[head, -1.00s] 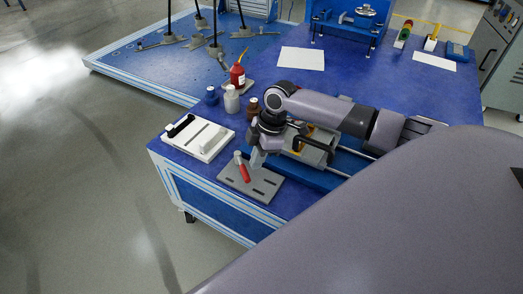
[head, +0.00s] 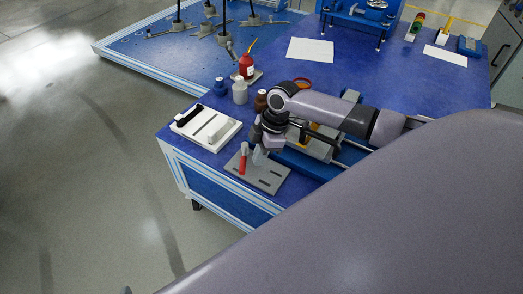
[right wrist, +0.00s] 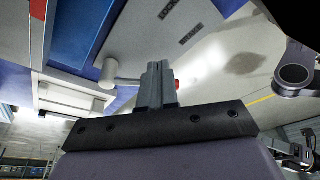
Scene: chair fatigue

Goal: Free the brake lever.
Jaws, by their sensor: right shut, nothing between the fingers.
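The red-handled lever (head: 243,163) stands close to upright on a grey slotted plate (head: 270,180) at the near left corner of the blue table. I take it as the brake lever. My right gripper (head: 258,158) points down just right of the lever; whether they touch is not clear. In the right wrist view the two fingers (right wrist: 157,85) are together with nothing between them. A small red part (right wrist: 177,85) shows just behind and beside the fingertips. My left gripper is not seen.
A white tray-like fixture (head: 207,128) with a black handle lies left of the plate. Bottles (head: 240,92) and a red can (head: 246,66) stand behind it. A blue machine with rails (head: 310,164) lies under and right of my right arm. The floor beyond the table's left edge is clear.

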